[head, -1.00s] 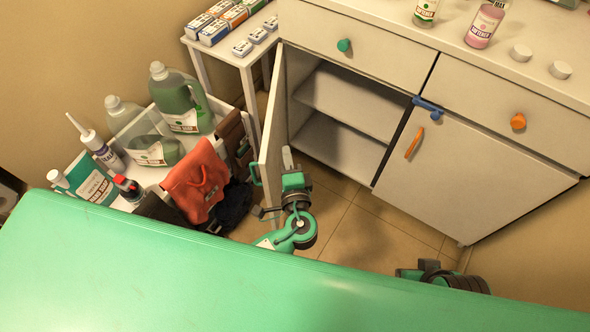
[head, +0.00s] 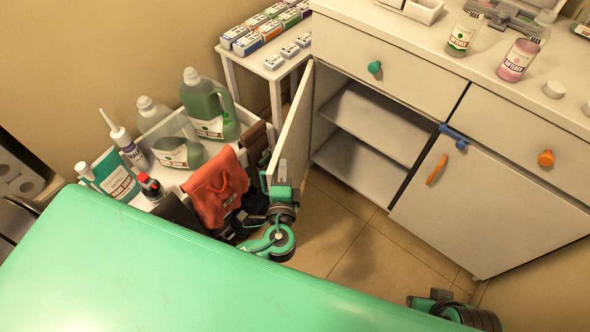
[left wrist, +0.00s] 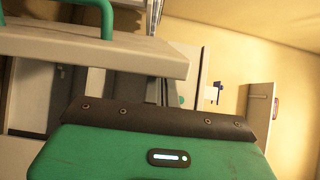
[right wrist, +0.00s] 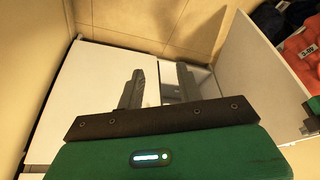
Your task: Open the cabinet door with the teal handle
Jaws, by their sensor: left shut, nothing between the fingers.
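The white cabinet door (head: 291,125) stands wide open, swung out to the left, and shows its inner face in the head view. A teal handle (left wrist: 106,18) shows on a white panel at the top of the left wrist view. My left gripper (head: 281,174) is at the door's free lower edge, shut and empty; its fingertips are hidden, and I cannot tell whether it touches the door. My right gripper (right wrist: 160,90) is open, with two separate empty fingers in front of the cabinet. The door also shows at the right of the right wrist view (right wrist: 262,75).
The open compartment (head: 375,125) holds a bare shelf. A closed door with an orange handle (head: 436,170) is to its right, below a blue latch (head: 454,135). A cart with bottles and a red cloth (head: 216,188) crowds the open door's left side. Tiled floor (head: 335,215) is clear.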

